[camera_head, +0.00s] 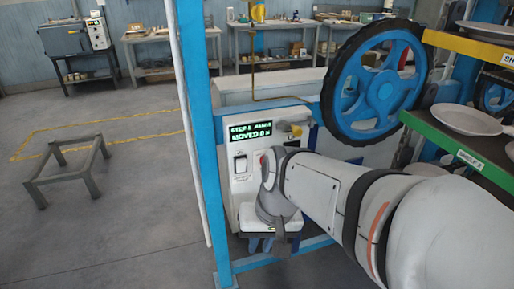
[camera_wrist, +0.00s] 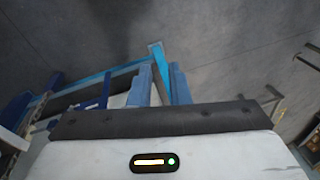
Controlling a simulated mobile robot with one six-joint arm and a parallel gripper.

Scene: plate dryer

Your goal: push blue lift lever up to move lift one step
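I cannot pick out the blue lift lever in either view; my arm and gripper cover part of the white control panel (camera_head: 239,190). The panel has a lit green display (camera_head: 250,131), whose lower line seems to start with "MOVED". My gripper (camera_head: 268,245) points down in front of the panel's lower part, its blue fingers showing just below its white body. In the wrist view my gripper (camera_wrist: 160,88) shows two blue fingers with a gap between them and nothing visibly held. Whether it touches anything is hidden.
A light-blue frame post (camera_head: 208,150) stands left of the panel. A large blue handwheel (camera_head: 378,85) is above right. Shelves with plates (camera_head: 465,119) are at the right. A low metal stand (camera_head: 66,176) is on the floor, which is otherwise clear at left.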

